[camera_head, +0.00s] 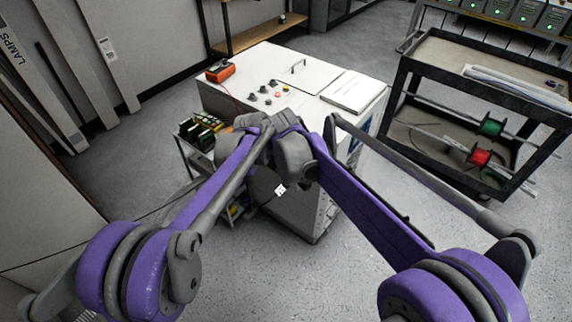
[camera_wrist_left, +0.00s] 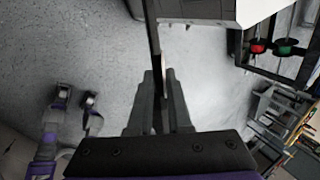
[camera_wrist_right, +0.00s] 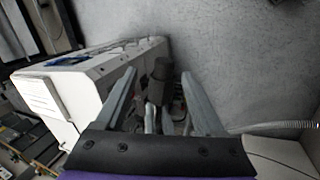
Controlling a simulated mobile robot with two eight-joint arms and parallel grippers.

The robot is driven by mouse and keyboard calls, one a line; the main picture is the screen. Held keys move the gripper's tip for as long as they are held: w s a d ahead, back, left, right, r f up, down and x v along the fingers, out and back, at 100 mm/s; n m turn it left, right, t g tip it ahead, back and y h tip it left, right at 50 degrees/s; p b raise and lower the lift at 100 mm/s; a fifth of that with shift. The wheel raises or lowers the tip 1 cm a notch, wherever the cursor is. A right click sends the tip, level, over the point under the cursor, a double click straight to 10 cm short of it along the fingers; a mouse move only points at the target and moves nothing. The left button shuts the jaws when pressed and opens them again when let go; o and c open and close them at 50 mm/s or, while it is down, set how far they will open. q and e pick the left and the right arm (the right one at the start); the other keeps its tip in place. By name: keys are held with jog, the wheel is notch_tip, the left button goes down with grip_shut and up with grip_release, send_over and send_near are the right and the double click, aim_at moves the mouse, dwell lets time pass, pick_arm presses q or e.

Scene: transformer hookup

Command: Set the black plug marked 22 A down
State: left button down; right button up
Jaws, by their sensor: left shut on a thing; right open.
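My left gripper (camera_wrist_left: 160,110) is shut on a narrow black thing (camera_wrist_left: 152,45) that runs from between its fingers to the top of the left wrist view. I cannot tell whether this is the black plug, and no 22 A mark is readable. My right gripper (camera_wrist_right: 165,95) is open. A dark blocky thing (camera_wrist_right: 162,75) shows between or beyond its fingers in the right wrist view; I cannot tell what it is. In the head view both grippers are hidden behind my wrists, in front of the white cabinet. A small white tag (camera_head: 281,190) with dark marks shows just below them.
The white cabinet (camera_head: 325,60) has an orange meter (camera_head: 220,71) on top. A low cart with dark and yellow items (camera_head: 202,126) stands at its left. A black cart (camera_head: 470,60) with green and red spools is at the right. Grey floor (camera_head: 400,180) is open between.

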notch_tip(320, 180, up, 6)
jog(key=s+d+f+m+t+y, duration=0.1)
jog(key=s+d+f+m+y, duration=0.15)
jog(key=s+d, duration=0.7)
pick_arm(q)
jog(key=s+a+f+n+g+y, duration=0.1)
jog(key=s+a+f+n+y, duration=0.3)
jog(key=a+n, duration=0.4)
jog(key=s+a+f+n+g+y, duration=0.2)
jog(key=s+a+f+n+y, duration=0.3)
jog(key=n, duration=1.5)
jog(key=s+a+f, duration=0.2)
jog(key=s+a, duration=0.1)
jog(key=a, duration=0.1)
jog(key=shift+a, duration=0.3)
pick_arm(e)
jog(key=s+d+f+m+t, duration=0.1)
jog(key=s+f, duration=0.3)
jog(key=s, duration=0.4)
jog(key=s+d+f+m+t, duration=0.1)
jog(key=s+d+f+m, duration=0.1)
jog(key=s, duration=0.6)
jog(key=shift+s+d+f+m, duration=0.25)
jog(key=shift+f+m, duration=0.65)
jog(key=shift+m, duration=0.35)
